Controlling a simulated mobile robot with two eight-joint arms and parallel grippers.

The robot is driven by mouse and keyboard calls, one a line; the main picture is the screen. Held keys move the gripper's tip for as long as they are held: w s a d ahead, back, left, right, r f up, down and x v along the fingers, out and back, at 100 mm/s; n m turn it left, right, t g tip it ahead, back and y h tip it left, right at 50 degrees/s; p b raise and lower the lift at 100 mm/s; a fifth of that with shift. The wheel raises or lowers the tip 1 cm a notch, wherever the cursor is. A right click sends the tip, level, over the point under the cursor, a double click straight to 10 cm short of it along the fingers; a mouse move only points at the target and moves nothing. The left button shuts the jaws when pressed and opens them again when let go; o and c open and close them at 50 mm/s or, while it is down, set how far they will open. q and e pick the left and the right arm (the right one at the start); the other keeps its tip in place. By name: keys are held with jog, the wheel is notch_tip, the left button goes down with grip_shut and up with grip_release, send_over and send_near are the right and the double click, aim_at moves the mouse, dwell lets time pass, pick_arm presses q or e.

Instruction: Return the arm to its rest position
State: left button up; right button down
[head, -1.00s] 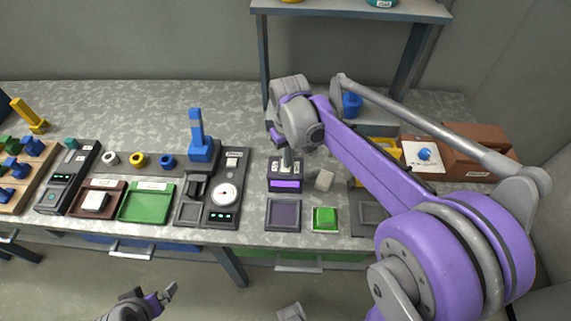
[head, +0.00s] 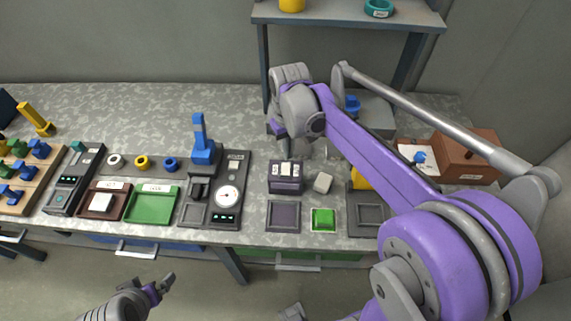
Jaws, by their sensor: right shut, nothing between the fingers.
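My right arm reaches in from the lower right. Its purple and grey right gripper (head: 281,146) hangs above the bench, just behind and over a small dark purple box with white labels on top (head: 286,178). It is shut and holds nothing; its fingertips are small and partly hard to make out. My left gripper (head: 164,284) is low at the bottom left, in front of the bench and over the floor. Nothing shows in it, and its finger gap is unclear.
The bench (head: 110,110) carries a gauge panel with a blue lever (head: 203,150), a green tray (head: 152,204), a grey block (head: 323,182) and a green button (head: 323,219). A shelf (head: 350,16) stands behind my right arm. A brown box (head: 470,157) is at the right.

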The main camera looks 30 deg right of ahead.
pick_arm(q)
jog(key=shift+w+r, duration=0.25)
jog(key=shift+r, duration=0.3)
pick_arm(e)
jog(key=shift+r, duration=0.7)
pick_arm(q)
jog(key=shift+s, duration=0.1)
pick_arm(e)
jog(key=s+a+f+t, duration=0.2)
jog(key=s+a, duration=0.1)
jog(key=s, duration=0.4)
jog(key=s+a+f+t, duration=0.3)
jog(key=s, duration=0.5)
jog(key=shift+a+t, duration=0.3)
jog(key=shift+a, duration=0.1)
